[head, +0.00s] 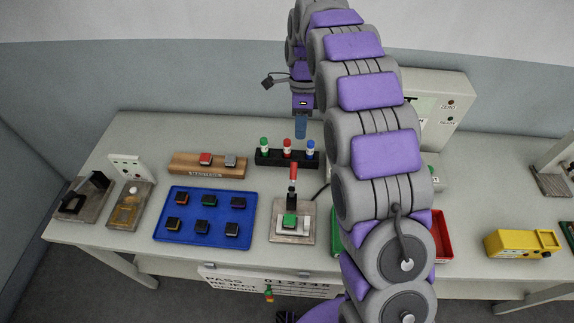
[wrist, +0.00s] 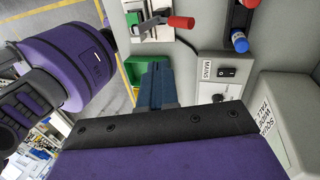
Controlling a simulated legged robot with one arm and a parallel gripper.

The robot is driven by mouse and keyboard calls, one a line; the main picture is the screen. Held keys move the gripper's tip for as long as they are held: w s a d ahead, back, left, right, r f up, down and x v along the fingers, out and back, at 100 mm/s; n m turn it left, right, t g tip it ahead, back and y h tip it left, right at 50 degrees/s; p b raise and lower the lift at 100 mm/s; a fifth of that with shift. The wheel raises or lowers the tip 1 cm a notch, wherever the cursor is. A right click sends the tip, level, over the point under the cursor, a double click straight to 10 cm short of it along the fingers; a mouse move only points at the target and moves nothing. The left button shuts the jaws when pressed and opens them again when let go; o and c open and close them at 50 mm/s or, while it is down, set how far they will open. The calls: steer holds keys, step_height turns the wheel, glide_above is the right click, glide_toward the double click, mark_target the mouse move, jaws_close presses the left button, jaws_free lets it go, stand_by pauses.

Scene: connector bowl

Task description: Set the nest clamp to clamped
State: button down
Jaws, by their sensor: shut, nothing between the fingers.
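The nest clamp (head: 292,186) stands on a small base plate (head: 308,233) at the middle front of the table, with its red handle (head: 294,170) pointing up. A green block (head: 290,221) sits in the nest in front of it. In the wrist view the red handle (wrist: 181,22) shows at the top, with the clamp's metal parts to its left. My gripper (head: 300,128) is above the back of the table, behind the clamp and apart from it. Its blue fingers (wrist: 157,88) are shut and empty.
A black rack (head: 287,158) with green, red and blue capped pieces stands behind the clamp. A blue tray (head: 183,237) of several blocks lies to the left. A grey box with a mains switch (wrist: 222,72) and a green bin (wrist: 133,70) show in the wrist view.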

steer(key=w+a, duration=0.1)
steer(key=a, duration=0.1)
steer(key=b, duration=0.2)
glide_above(293, 173)
steer(key=shift+m, duration=0.3)
step_height(293, 173, down, 11)
steer(key=shift+r, duration=0.1)
steer(key=s, duration=0.2)
steer(key=shift+s+d+b, duration=0.2)
steer(key=shift+s+b, duration=0.1)
steer(key=shift+b, duration=0.05)
steer(key=shift+s+a, duration=0.15)
steer(key=shift+s, duration=0.25)
steer(key=shift+s+a, duration=0.15)
steer(key=shift+a, duration=0.1)
steer(key=shift+d, duration=0.3)
